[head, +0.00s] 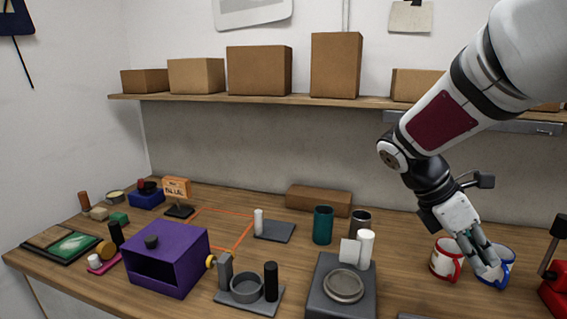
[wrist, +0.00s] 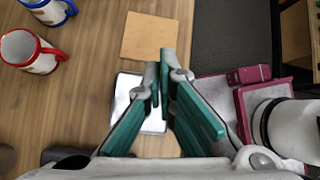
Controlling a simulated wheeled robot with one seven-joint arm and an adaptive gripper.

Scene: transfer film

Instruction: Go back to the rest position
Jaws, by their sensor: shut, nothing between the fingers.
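My gripper (head: 492,272) hangs from my arm at the right of the head view. It points down over the right end of the table, in front of the blue-rimmed mug. In the wrist view my gripper (wrist: 160,88) has its teal-padded fingers drawn together at the tips, with nothing between them. A white mug with a red rim and handle (head: 444,262) stands just left of the gripper; it also shows in the wrist view (wrist: 22,50). The white mug with blue rim and handle (head: 505,268) is partly hidden by the fingers in the head view.
A shelf (head: 290,100) with cardboard boxes runs above. A tan square (wrist: 150,37) lies ahead in the wrist view.

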